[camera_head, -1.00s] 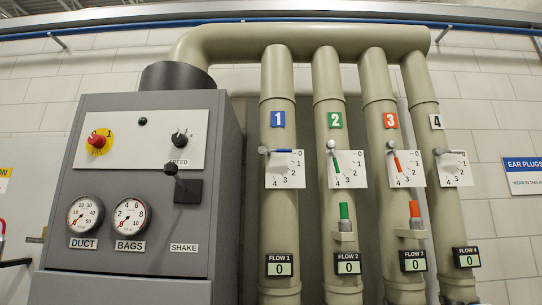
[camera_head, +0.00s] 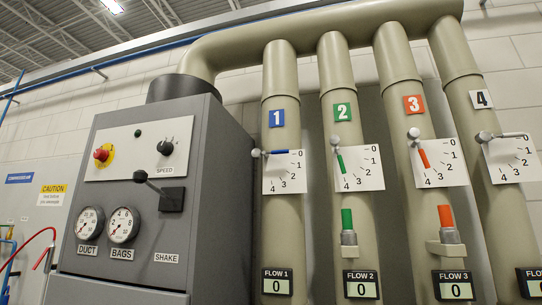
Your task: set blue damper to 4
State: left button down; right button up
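The blue damper is the blue lever (camera_head: 277,152) on the pipe under the blue number 1 plate (camera_head: 277,118). It lies about level, pointing right at the 0 of its white scale plate (camera_head: 287,178). The scale runs from 0 at the upper right round to 4 at the bottom. A pale round knob (camera_head: 256,153) sits at the lever's left end. Nothing touches the lever. Neither of my grippers is in view.
A green lever (camera_head: 341,163) and a red lever (camera_head: 423,157) point steeply down on pipes 2 and 3. A grey lever (camera_head: 509,135) on pipe 4 is about level. A grey control cabinet (camera_head: 222,190) stands left of the pipes. The FLOW 1 display (camera_head: 277,286) reads 0.

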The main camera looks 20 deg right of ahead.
aim_at(256, 154)
jog(key=k+l+u, duration=0.1)
jog(key=l+u, duration=0.2)
jog(key=k+l+u, duration=0.15)
jog(key=l+u, duration=0.15)
jog(key=l, duration=0.2)
jog(key=k+l+u, duration=0.15)
jog(key=l+u, duration=0.15)
jog(key=l, duration=0.1)
